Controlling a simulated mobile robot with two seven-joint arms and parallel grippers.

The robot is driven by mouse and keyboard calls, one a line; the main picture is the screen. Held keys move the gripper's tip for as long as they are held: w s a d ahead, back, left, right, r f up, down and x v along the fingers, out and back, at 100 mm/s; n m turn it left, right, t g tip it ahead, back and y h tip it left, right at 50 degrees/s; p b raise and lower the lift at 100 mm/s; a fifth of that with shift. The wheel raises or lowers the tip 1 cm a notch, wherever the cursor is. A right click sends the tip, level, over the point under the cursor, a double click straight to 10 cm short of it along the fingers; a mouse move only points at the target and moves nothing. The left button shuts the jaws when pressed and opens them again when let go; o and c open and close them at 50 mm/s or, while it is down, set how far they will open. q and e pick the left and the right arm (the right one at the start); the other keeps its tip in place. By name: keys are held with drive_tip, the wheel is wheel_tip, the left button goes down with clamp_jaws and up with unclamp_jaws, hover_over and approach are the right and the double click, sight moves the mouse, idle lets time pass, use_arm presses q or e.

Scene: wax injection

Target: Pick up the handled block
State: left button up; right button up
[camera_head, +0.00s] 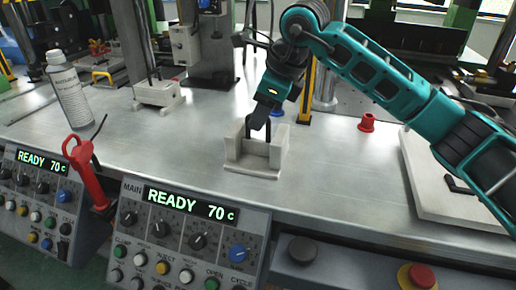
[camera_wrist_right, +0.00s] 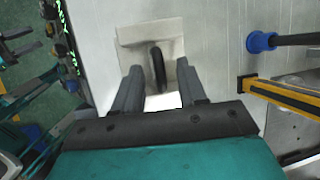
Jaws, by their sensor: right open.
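The handled block (camera_head: 254,165) is a pale, off-white block standing on the metal bench in the middle of the head view. My right gripper (camera_head: 259,126) points down at it from above and hides part of its top. In the right wrist view the block (camera_wrist_right: 134,38) lies just beyond the fingertips, and its black curved handle (camera_wrist_right: 157,66) shows between the two fingers of my open right gripper (camera_wrist_right: 160,88). The fingers are apart, with a gap on each side of the handle. My left gripper is not in view.
A similar pale block (camera_head: 157,94) stands further back left, near a spray bottle (camera_head: 69,92). A red spool-like part (camera_head: 367,122) sits to the right, beside a pale slab (camera_head: 425,180). Control panels (camera_head: 185,235) line the front edge. Bench around the block is mostly clear.

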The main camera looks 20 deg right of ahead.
drive_tip(key=shift+w+f, duration=0.1)
drive_tip(key=shift+f, duration=0.1)
drive_tip(key=shift+c, duration=0.2)
clamp_jaws()
idle(1.0)
drive_tip(key=shift+r, duration=0.2)
